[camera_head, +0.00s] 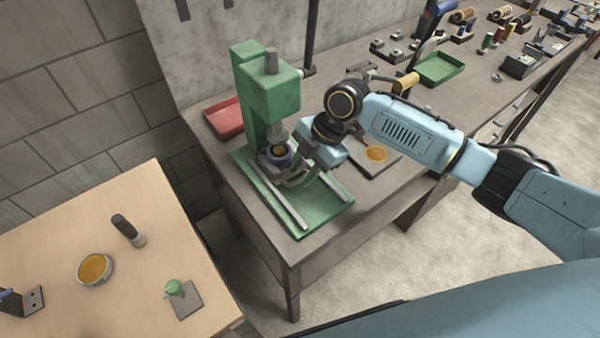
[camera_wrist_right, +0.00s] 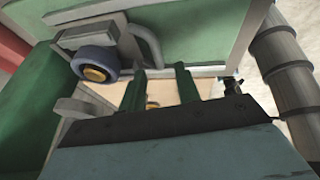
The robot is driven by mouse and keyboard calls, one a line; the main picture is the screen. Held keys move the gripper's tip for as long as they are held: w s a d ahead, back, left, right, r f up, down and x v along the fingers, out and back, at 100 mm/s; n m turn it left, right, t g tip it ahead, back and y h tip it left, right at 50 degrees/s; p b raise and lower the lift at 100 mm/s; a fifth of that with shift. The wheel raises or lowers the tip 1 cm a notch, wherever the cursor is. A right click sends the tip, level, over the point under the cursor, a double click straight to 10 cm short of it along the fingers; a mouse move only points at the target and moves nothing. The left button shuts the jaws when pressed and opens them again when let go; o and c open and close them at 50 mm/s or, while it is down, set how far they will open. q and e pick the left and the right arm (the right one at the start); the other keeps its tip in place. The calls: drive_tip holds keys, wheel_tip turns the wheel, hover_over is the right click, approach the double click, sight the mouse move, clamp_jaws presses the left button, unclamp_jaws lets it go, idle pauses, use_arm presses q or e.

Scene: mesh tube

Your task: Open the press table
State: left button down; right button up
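The green press (camera_head: 268,95) stands on the grey workbench, its ram above a low green base (camera_head: 325,205) with two pale rails. The press table, a grey slide, sits under the ram and bears a blue-grey ring with a yellow centre (camera_head: 279,153). In the right wrist view the ring (camera_wrist_right: 95,66) is at upper left, with a curved grey handle (camera_wrist_right: 148,42) beside it. My right gripper (camera_head: 302,182) is at the front of the press table, partly hiding it. In the wrist view its two green fingers (camera_wrist_right: 160,80) are apart, just short of the handle. My left gripper is out of view.
A red tray (camera_head: 224,118) lies left of the press. A plate with an orange disc (camera_head: 376,154) lies to its right, under my right arm. A green tray (camera_head: 440,69) and tools stand farther back. A wooden table (camera_head: 60,235) at left holds several small parts.

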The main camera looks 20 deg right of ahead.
drive_tip(key=shift+x, duration=1.05)
clamp_jaws()
